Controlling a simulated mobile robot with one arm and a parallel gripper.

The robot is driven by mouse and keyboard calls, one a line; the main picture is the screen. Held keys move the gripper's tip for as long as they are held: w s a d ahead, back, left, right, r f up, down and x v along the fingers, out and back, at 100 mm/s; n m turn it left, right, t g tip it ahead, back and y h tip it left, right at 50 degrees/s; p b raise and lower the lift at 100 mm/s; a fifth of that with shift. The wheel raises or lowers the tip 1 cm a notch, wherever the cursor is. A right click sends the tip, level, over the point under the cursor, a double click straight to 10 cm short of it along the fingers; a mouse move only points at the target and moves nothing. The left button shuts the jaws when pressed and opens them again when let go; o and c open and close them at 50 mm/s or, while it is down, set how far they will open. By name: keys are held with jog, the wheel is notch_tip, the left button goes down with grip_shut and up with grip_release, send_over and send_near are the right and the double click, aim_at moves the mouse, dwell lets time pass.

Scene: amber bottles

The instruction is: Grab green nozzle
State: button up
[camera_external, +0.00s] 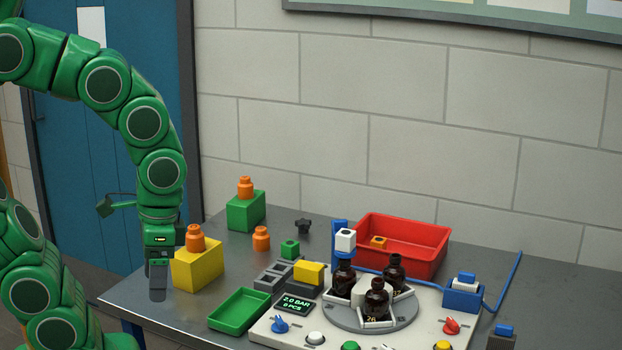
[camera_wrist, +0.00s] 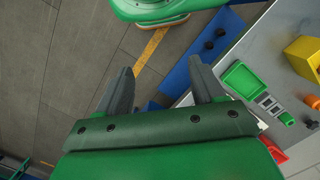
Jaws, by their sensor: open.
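My gripper (camera_external: 158,290) hangs pointing down at the table's left end, left of the yellow block and well apart from the nozzle. In the wrist view, its two fingers (camera_wrist: 160,72) are spread with nothing between them.
A yellow block (camera_external: 198,268) with an orange nozzle stands between my gripper and the green nozzle. A green tray (camera_external: 240,312) lies in front of the holder. Amber bottles (camera_external: 377,298) stand on a turntable further right.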

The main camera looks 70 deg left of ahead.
jog(key=shift+w, duration=0.1)
jog(key=w+a+r+m, duration=0.1)
jog(key=w+a+m, duration=0.35)
jog(key=w, duration=0.85)
jog(key=m+t+y, duration=0.1)
jog(key=m, duration=0.6)
send_over(290, 244)
jog(key=d, duration=0.1)
jog(key=shift+n, duration=0.25)
notch_tip(290, 244, down, 16)
jog(key=shift+s, duration=0.15)
jog(key=shift+a+f, duration=0.35)
jog(key=shift+a, duration=0.05)
jog(key=shift+f, duration=0.3)
jog(key=shift+a+f, duration=0.1)
jog(key=shift+f, duration=3.4)
